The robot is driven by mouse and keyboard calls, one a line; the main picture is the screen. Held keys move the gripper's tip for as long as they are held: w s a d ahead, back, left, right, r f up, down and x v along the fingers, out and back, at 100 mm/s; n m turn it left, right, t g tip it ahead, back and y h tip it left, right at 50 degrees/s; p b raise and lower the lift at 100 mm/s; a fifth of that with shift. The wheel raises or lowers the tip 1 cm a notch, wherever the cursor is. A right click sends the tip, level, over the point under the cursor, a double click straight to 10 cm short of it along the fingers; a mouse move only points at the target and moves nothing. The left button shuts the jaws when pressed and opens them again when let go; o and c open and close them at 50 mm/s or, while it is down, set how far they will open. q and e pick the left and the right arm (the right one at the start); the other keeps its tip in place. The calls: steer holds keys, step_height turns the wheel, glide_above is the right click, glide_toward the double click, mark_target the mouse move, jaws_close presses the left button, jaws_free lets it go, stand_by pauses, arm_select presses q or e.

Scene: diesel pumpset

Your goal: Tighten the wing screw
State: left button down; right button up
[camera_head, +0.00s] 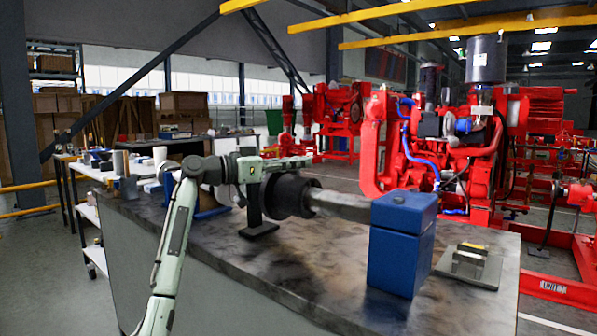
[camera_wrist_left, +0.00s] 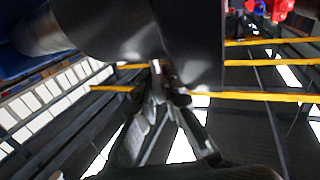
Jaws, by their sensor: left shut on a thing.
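A black cylinder (camera_head: 287,195) on a dark upright stand (camera_head: 255,208) carries a grey metal shaft (camera_head: 343,205) that runs right to a blue block (camera_head: 401,243). My left gripper (camera_head: 302,162) is at the top of the black cylinder, reaching in from the left. In the left wrist view the gripper (camera_wrist_left: 163,93) has its fingers closed together on a small shiny metal piece, apparently the wing screw (camera_wrist_left: 157,67), next to the large dark body of the fixture. The screw is mostly hidden by the fingers there, and I cannot make it out in the head view. My right gripper is not in view.
The fixture stands on a mottled stone-topped bench (camera_head: 310,270). A small metal bracket on a plate (camera_head: 468,266) lies right of the blue block. A red diesel pumpset (camera_head: 450,140) stands behind the bench. The front of the bench top is clear.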

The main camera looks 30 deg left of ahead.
arm_select(q)
steer(key=shift+a+m+g+h, duration=0.1)
steer(key=shift+m+g+h, duration=0.7)
steer(key=shift+h, duration=0.4)
steer(key=shift+m+g+h, duration=0.6)
steer(key=shift+m+h, duration=0.2)
steer(key=shift+h, duration=0.1)
steer(key=shift+m+g+h, duration=0.7)
steer(key=shift+g+h, duration=0.1)
steer(key=shift+g, duration=0.2)
steer(key=shift+f, duration=0.1)
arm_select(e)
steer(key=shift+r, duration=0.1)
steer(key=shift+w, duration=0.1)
arm_select(q)
steer(key=shift+d, duration=0.2)
steer(key=c, duration=1.6)
jaws_free()
steer(key=shift+c, duration=0.2)
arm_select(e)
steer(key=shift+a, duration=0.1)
